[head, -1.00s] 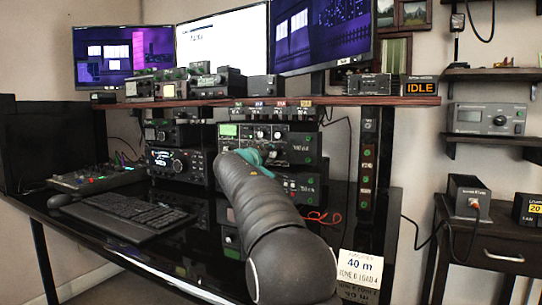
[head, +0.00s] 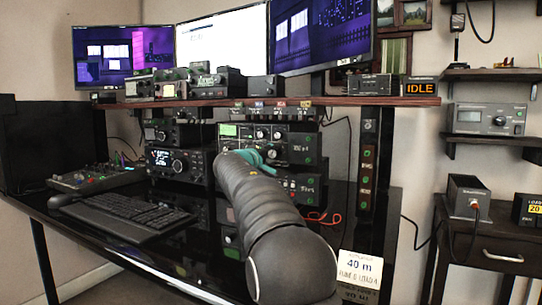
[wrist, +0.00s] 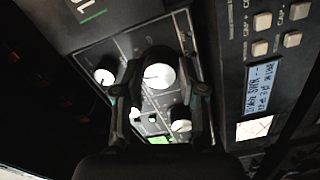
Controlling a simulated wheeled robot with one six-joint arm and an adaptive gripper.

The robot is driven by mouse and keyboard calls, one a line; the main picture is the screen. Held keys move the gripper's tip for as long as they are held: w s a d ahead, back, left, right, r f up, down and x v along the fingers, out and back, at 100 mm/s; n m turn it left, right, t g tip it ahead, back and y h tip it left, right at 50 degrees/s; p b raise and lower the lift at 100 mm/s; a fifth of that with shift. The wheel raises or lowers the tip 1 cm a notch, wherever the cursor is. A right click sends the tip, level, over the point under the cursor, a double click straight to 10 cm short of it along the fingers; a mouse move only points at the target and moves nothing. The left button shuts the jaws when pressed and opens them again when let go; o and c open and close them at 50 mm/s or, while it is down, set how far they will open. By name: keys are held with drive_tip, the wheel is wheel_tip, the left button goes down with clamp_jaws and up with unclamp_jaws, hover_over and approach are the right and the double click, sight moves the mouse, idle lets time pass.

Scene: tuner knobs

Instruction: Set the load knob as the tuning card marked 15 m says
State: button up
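In the wrist view my gripper (wrist: 160,95) is open, with one dark finger on each side of a large knob (wrist: 158,76) with a bright silver face. A gap shows between the knob and each finger. Two smaller silver-faced knobs, one at upper left (wrist: 103,77) and one at lower right (wrist: 180,125), sit on the same panel. I cannot read which one is the load knob. In the head view the teal end of my arm reaches the radio stack (head: 300,150), and my fingertips are hidden. A card marked 40 m (head: 360,268) hangs at the desk's front right; no card legible as 15 m shows.
Small cards (head: 280,103) stand above the stack, too small to read. A unit with buttons and a lit display (wrist: 262,90) lies right of the fingers in the wrist view. A keyboard (head: 125,215) is on the desk's left. An IDLE sign (head: 420,88) is lit.

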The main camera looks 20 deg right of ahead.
drive_tip(key=shift+o, duration=1.1)
drive_tip(key=v, duration=1.2)
drive_tip(key=shift+r, duration=0.1)
